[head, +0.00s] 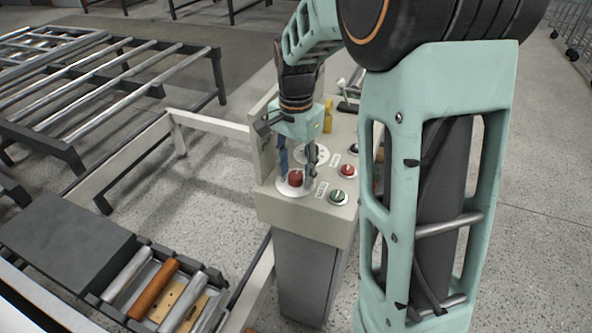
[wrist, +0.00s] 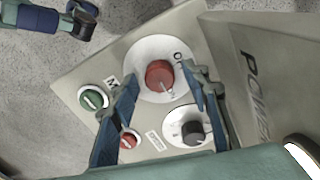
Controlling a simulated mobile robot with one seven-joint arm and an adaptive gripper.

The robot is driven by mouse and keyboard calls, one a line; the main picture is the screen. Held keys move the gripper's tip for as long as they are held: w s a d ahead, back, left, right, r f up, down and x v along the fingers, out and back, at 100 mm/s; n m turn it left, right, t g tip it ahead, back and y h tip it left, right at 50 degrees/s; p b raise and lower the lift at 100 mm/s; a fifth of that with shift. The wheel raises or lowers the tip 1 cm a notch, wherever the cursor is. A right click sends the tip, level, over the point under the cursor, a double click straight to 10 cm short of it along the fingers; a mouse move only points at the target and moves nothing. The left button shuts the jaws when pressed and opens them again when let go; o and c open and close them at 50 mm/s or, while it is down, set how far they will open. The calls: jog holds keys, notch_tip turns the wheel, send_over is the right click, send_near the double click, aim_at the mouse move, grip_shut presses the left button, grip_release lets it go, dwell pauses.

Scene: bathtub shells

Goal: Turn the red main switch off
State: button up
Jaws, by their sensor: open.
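The red main switch (head: 295,179) is a round red knob on a white disc, on top of a beige control box (head: 300,225). In the wrist view the red knob (wrist: 159,76) shows a pale pointer line, and the disc's lettering is only partly readable. My gripper (head: 296,172) points down over the switch with its blue fingers apart. In the wrist view my gripper (wrist: 160,78) has one fingertip on each side of the knob, with gaps visible. I cannot tell how deep the fingertips reach beside it.
A black knob (wrist: 193,132), a small red button (wrist: 129,140) and a green button (wrist: 92,98) sit close by on the panel. A raised plate (wrist: 265,80) marked "POWER" stands beside it. A roller conveyor (head: 165,290) lies at the lower left.

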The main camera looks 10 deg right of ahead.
jog(key=shift+c, duration=0.2)
jog(key=c, duration=1.1)
jog(key=shift+n, duration=0.3)
jog(key=n+p, duration=0.1)
jog(key=n, duration=0.3)
jog(key=n+p, duration=0.1)
jog(key=n, duration=0.3)
jog(key=shift+n, duration=0.4)
jog(key=n+p, duration=0.1)
jog(key=n, duration=0.3)
jog(key=shift+n+p, duration=0.5)
jog(key=shift+n, duration=1.7)
jog(key=shift+a, duration=0.1)
